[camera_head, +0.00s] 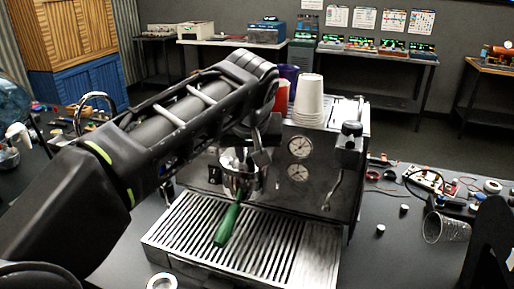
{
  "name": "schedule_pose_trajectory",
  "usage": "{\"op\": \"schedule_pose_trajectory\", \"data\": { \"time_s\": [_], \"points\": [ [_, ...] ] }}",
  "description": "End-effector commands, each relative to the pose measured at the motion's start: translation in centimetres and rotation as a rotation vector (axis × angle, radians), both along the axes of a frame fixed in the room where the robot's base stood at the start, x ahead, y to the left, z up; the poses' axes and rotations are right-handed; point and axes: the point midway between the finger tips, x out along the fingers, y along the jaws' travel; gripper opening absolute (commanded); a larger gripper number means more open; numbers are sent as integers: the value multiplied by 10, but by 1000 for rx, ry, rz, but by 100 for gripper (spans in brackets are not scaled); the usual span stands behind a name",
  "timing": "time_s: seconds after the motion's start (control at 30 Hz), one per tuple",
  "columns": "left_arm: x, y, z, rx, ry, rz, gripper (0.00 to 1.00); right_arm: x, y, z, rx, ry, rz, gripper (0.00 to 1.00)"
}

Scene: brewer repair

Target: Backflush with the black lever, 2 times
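The espresso machine (318,215) stands on the dark bench, with two round gauges on its steel front. A portafilter with a green handle (228,224) sits at the group head (241,172), its handle pointing down toward the drip tray. My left arm reaches across from the left, and my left gripper (262,135) is at the front of the machine, just above the group head. I cannot make out the black lever; the arm and gripper cover that area. Whether the fingers are open or shut on it is unclear. A dark shape at the right edge may be my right gripper.
Stacked white cups (309,100) and a red cup (281,95) stand on top of the machine. The slatted drip tray (240,250) juts forward. A tipped metal cup (445,228), a power strip (430,181) and cables lie to the right.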

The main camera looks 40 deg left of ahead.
Motion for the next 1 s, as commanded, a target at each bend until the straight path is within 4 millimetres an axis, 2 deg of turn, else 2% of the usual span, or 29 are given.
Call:
{"op": "schedule_pose_trajectory", "data": {
  "time_s": [0.17,0.37,0.67,1.0],
  "points": [
    [-1,2,0,0,0,-22,27,0,0,0,0,0,0,53],
    [-6,9,0,-1,0,-126,27,0,0,0,0,0,0,53],
    [-7,10,0,0,0,-140,27,0,0,0,0,0,0,53],
    [-12,20,0,0,0,-264,27,0,0,0,0,0,0,53]
  ]
}}
